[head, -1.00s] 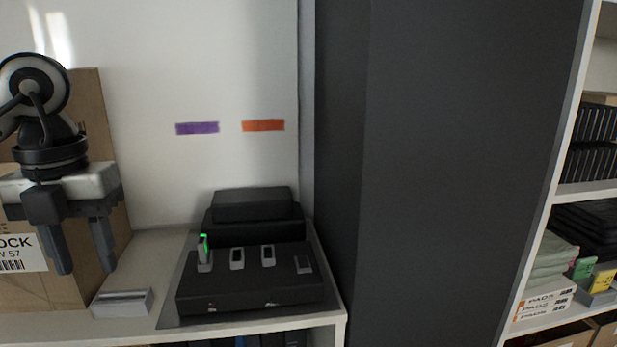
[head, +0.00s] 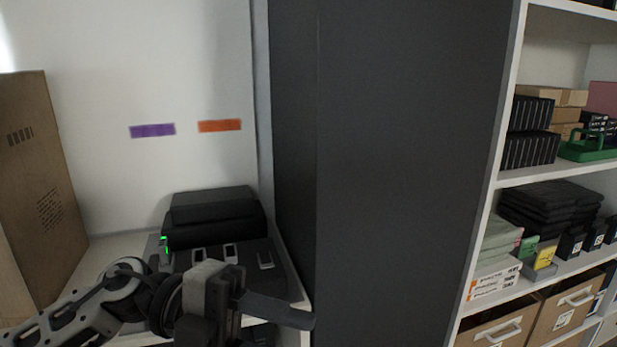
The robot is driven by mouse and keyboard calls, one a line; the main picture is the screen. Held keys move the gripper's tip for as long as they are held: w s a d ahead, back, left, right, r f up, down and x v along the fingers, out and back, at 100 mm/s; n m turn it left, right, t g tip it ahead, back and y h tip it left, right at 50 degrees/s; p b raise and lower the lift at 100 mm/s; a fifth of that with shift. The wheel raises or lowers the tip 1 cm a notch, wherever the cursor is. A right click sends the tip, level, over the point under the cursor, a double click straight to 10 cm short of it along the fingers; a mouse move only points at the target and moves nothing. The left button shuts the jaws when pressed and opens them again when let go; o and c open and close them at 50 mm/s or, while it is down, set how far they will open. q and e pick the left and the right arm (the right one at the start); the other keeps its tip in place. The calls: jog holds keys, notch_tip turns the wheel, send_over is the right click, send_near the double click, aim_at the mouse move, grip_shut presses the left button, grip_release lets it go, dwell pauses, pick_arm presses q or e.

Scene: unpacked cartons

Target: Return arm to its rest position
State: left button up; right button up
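My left arm comes in from the lower left, and my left gripper (head: 272,311) is low in the head view, in front of the shelf edge. One dark finger points to the right; the other finger is not clearly seen, so the opening cannot be told. I see nothing held in it. Behind it a black dock (head: 245,262) with several small grey devices stands on the white shelf. One device (head: 165,252) at its left end shows a green light. The arm and gripper hide the dock's front. My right gripper is not in view.
A cardboard carton (head: 40,180) stands at the left. A broad dark column (head: 400,170) fills the middle. A white shelving unit (head: 492,200) at the right holds black packs, pads and cardboard drawers (head: 570,305). Purple (head: 152,130) and orange (head: 220,126) strips mark the back wall.

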pick_arm(q)
jog(key=w+a+f+n+t+y, duration=0.2)
jog(key=w+f+n+t, duration=0.3)
jog(key=n+t, duration=0.7)
jog(key=w+a+f+n+t+y, duration=0.25)
jog(key=f+n+t, duration=0.45)
jog(key=n+t, duration=0.45)
jog(key=s+a+f+n+g+y, duration=0.2)
jog(key=s+f+n+y, duration=0.1)
jog(key=f, duration=0.4)
jog(key=s+a+f+n+g+y, duration=0.3)
jog(key=s+f, duration=0.2)
jog(key=f, duration=0.3)
jog(key=s+a+f+n+g+y, duration=0.2)
jog(key=s+f+n+g+y, duration=0.1)
jog(key=f, duration=0.5)
jog(key=shift+s+a+f+n, duration=0.15)
jog(key=shift+s+a+n, duration=0.35)
jog(key=shift+s, duration=0.4)
jog(key=shift+d+g+y, duration=0.1)
jog(key=shift+g+y, duration=0.15)
